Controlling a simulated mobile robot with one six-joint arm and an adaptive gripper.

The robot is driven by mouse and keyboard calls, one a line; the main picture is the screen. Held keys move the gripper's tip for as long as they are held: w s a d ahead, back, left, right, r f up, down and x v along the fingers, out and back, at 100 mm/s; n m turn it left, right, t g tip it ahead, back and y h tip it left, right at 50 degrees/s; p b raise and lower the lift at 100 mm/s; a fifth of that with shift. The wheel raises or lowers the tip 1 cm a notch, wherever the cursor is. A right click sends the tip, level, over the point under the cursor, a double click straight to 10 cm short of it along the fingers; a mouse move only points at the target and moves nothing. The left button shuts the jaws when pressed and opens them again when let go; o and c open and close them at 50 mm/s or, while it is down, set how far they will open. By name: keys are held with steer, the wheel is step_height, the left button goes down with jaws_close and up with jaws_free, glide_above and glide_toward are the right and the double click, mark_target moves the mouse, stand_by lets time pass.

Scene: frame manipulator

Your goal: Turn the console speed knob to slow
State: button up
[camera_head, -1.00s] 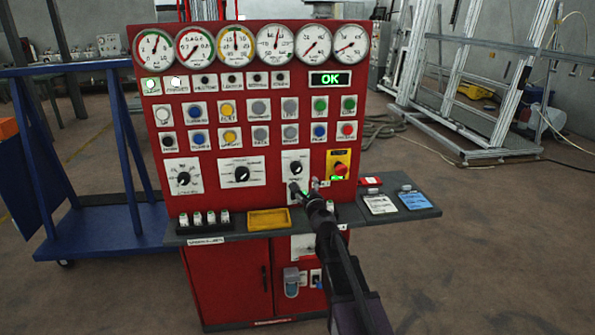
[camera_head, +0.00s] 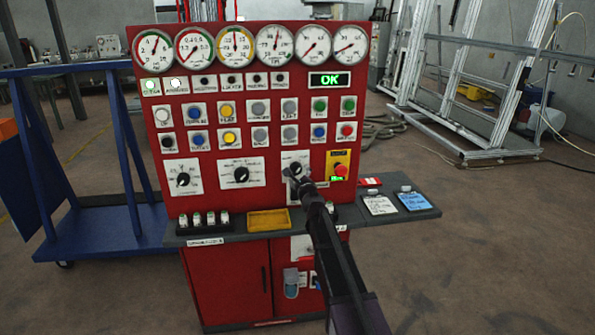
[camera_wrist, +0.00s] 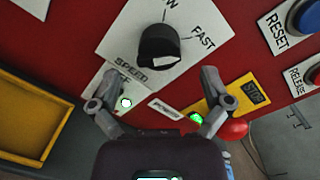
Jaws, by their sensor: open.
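The black speed knob (camera_wrist: 159,45) sits on a white plate marked SPEED on the red console. FAST is printed to its upper right and a partly cut-off word ending in W above it. Which mark the knob points at is not clear. In the head view the knob (camera_head: 296,168) is at the lower right of the panel, just above my gripper (camera_head: 297,178). In the wrist view my gripper (camera_wrist: 158,76) is open and empty. Its fingers straddle the space just below the knob, one to each side.
A red stop button (camera_wrist: 234,128) on a yellow plate (camera_wrist: 248,93) lies close to the right finger. A yellow tray (camera_wrist: 22,120) sits at the lower left. Other black knobs (camera_head: 241,174) and button rows share the panel. A shelf (camera_head: 345,212) juts out below.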

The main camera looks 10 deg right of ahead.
mark_target(298, 171)
steer(key=shift+w+a, duration=0.1)
steer(key=shift+w, duration=1.95)
steer(key=c, duration=1.1)
steer(key=shift+c, duration=0.2)
